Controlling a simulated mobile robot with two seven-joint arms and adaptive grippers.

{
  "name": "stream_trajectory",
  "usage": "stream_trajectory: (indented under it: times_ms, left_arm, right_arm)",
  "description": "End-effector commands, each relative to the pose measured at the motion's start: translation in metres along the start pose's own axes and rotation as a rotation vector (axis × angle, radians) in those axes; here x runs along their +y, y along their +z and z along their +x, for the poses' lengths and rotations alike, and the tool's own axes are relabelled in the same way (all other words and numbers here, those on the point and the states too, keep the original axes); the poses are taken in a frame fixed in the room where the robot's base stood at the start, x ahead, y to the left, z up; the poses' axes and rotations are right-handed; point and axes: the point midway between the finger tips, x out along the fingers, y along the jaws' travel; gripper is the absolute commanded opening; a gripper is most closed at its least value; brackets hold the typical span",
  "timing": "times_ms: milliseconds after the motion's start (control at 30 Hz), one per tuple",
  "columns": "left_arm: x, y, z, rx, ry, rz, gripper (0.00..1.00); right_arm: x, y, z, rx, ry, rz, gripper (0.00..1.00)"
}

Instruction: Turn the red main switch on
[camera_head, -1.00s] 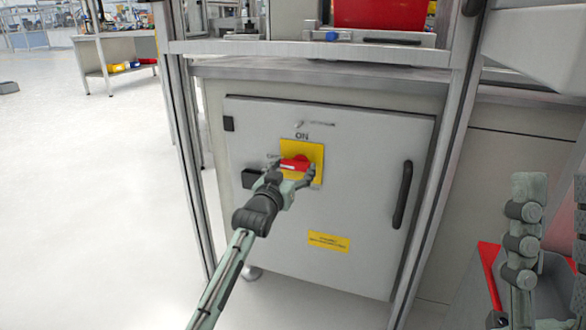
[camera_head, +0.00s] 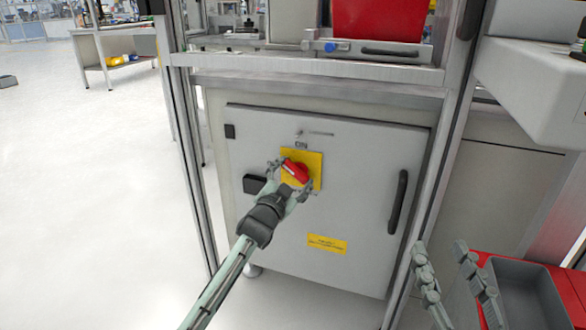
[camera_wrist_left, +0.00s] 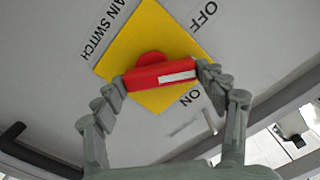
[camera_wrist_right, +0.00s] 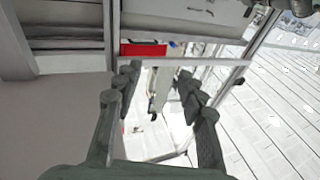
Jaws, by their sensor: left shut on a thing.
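The red main switch (camera_head: 297,171) is a rotary handle on a yellow plate (camera_head: 316,163) on a grey cabinet door. In the left wrist view the red handle (camera_wrist_left: 150,76) has a white mark on its right end, which points between the printed OFF and ON labels. In the head view the handle slopes down to the right. My left gripper (camera_head: 291,177) is shut on the handle, one finger at each end, as the left wrist view (camera_wrist_left: 162,80) also shows. My right gripper (camera_head: 441,248) is open and empty, off to the right of the cabinet.
The door has a black handle (camera_head: 398,202) on its right and a yellow label (camera_head: 327,244) low down. Metal frame posts (camera_head: 440,150) stand beside the cabinet. A red bin (camera_head: 378,20) sits above. A grey tray (camera_head: 525,292) lies near my right gripper.

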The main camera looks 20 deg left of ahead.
Motion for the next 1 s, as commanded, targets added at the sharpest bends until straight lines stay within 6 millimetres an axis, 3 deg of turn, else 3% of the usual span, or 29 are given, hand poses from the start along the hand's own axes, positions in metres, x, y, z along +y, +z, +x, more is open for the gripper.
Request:
stream_trajectory:
  times_ms: [200, 400, 600, 1000]
  left_arm:
    - [0.000, -0.003, 0.000, 0.000, 0.001, 0.209, 0.43]
    - [0.001, -0.004, 0.000, 0.001, 0.000, 0.398, 0.43]
    - [0.003, -0.004, 0.000, 0.000, 0.000, 0.585, 0.43]
    - [0.005, -0.005, 0.000, 0.000, 0.000, 0.867, 0.43]
  right_arm:
    - [0.022, 0.047, -0.007, -0.242, 0.041, -0.040, 0.40]
    - [0.036, 0.074, -0.018, -0.379, 0.067, -0.058, 0.40]
    - [0.044, 0.088, -0.026, -0.457, 0.083, -0.067, 0.40]
    - [0.049, 0.097, -0.032, -0.508, 0.095, -0.072, 0.40]
